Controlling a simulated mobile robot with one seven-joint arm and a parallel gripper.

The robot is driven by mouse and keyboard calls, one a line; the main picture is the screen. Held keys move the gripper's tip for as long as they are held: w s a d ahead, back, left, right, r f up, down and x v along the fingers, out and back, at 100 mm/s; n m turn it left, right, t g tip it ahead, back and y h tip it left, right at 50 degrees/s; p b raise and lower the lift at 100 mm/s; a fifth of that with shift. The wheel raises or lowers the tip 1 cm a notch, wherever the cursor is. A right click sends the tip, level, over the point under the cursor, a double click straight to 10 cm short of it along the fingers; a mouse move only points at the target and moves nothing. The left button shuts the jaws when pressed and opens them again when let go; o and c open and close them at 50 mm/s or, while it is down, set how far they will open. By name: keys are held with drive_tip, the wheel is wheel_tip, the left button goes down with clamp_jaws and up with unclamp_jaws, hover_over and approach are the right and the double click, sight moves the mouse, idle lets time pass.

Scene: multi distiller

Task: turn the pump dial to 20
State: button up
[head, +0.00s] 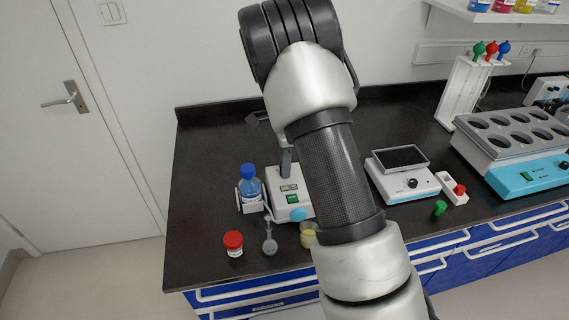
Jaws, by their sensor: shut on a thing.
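A white box-shaped device (289,206) with a small display and a lit green switch stands on the dark bench left of my arm. It may be the pump. Its right side is hidden behind my arm, and no dial on it can be seen. A dark grey upright piece stands at its back; I cannot tell whether it belongs to the device or to my arm. My gripper cannot be made out, as my arm's large links fill the middle of the view. A second white device (402,175) with a dark top plate and a black front knob (412,183) stands to the right.
At right are a red-button box (457,194), a green piece (440,208) and a multi-well bath (510,150). The left bench end is clear.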

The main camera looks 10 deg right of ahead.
idle(0.4)
drive_tip(key=o, duration=1.1)
drive_tip(key=shift+c, duration=0.2)
drive_tip(key=shift+r, duration=0.1)
wheel_tip(320, 180, up, 17)
drive_tip(key=shift+r+p, duration=0.2)
drive_tip(key=shift+p, duration=0.1)
